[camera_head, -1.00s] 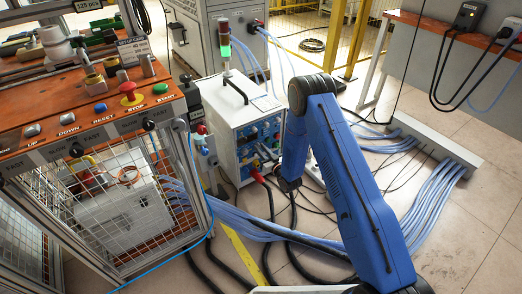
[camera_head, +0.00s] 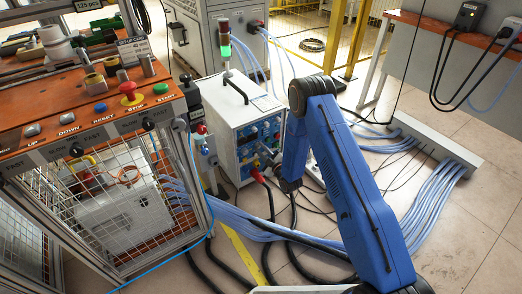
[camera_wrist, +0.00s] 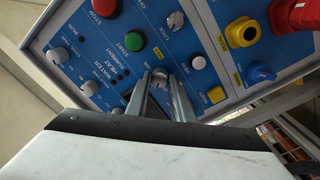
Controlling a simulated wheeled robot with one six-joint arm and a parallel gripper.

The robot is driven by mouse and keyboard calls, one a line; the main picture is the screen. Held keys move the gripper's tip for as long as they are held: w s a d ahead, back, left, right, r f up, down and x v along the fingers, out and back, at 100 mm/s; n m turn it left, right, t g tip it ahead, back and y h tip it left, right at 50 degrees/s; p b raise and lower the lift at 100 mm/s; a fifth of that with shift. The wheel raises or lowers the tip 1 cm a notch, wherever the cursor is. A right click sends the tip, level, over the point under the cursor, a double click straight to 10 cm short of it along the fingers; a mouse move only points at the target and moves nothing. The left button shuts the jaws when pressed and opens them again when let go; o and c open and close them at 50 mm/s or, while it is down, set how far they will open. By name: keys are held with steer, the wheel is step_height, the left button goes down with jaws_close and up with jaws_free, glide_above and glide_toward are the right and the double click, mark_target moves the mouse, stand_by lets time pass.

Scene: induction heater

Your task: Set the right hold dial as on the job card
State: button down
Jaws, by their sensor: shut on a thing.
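The heater's blue control panel (camera_wrist: 85,55) fills the upper part of the wrist view, turned at a slant. My gripper (camera_wrist: 161,76) is shut on a small dial at the panel; its two metal fingers hide most of the dial, and I cannot read its label or setting.
A large red plug (camera_wrist: 297,15) sticks out at the upper right. Blue hoses (camera_head: 430,205) and black cables cross the floor.

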steer(key=n, duration=0.6)
steer(key=shift+f+n, duration=0.1)
steer(key=shift+n, duration=0.3)
stand_by(0.4)
steer(key=c, duration=1.5)
jaws_free()
steer(key=shift+c, duration=0.2)
steer(key=shift+s, duration=0.1)
steer(key=v, duration=1.7)
steer(key=shift+d, duration=0.25)
